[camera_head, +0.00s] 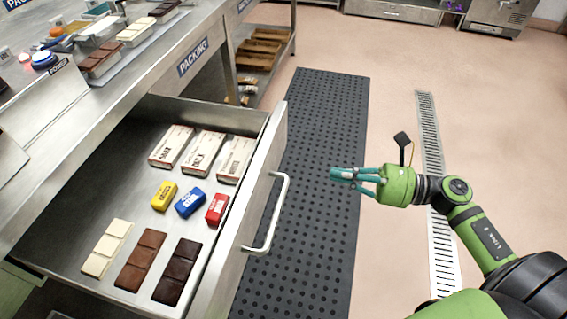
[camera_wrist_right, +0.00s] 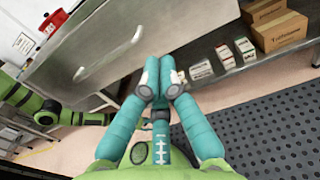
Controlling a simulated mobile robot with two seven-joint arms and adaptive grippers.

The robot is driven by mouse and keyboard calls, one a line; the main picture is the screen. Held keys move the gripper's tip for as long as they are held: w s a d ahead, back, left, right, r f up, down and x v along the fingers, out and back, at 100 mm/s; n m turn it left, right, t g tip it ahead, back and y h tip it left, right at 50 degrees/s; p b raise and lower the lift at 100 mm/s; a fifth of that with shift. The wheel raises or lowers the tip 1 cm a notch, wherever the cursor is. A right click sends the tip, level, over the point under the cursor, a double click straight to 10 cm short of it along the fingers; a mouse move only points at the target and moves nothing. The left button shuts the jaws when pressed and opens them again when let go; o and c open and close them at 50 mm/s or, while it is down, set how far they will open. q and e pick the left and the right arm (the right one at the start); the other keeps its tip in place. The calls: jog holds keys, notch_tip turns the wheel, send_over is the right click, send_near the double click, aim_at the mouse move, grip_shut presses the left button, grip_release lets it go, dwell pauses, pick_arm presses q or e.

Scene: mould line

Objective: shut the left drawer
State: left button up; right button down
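The left drawer (camera_head: 250,200) is pulled out from the steel bench at the left of the head view. Its bar handle (camera_head: 281,205) is on the outer face of its front. In the right wrist view a long grey front (camera_wrist_right: 92,38) with a bar handle (camera_wrist_right: 134,40) shows beyond the fingers. My right gripper (camera_head: 334,173) is over the floor area to the right of the drawer front, apart from the handle. Its teal fingertips (camera_wrist_right: 161,78) are together with nothing between them. My left gripper is not seen in the head view.
The drawer holds chocolate bars (camera_head: 140,260), small coloured blocks (camera_head: 190,202) and white boxes (camera_head: 204,153). The bench top (camera_head: 120,85) carries trays and a blue button (camera_head: 43,60). A black mat (camera_head: 325,120) and a floor drain (camera_head: 432,150) lie on open floor.

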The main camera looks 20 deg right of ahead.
aim_at(274, 161)
jog(key=p+x, duration=0.2)
jog(key=x, duration=0.9)
jog(key=shift+w, duration=0.1)
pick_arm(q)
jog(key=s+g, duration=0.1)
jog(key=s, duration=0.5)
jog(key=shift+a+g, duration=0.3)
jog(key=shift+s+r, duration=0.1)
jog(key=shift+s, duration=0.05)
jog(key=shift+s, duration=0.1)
pick_arm(e)
jog(key=shift+w, duration=0.1)
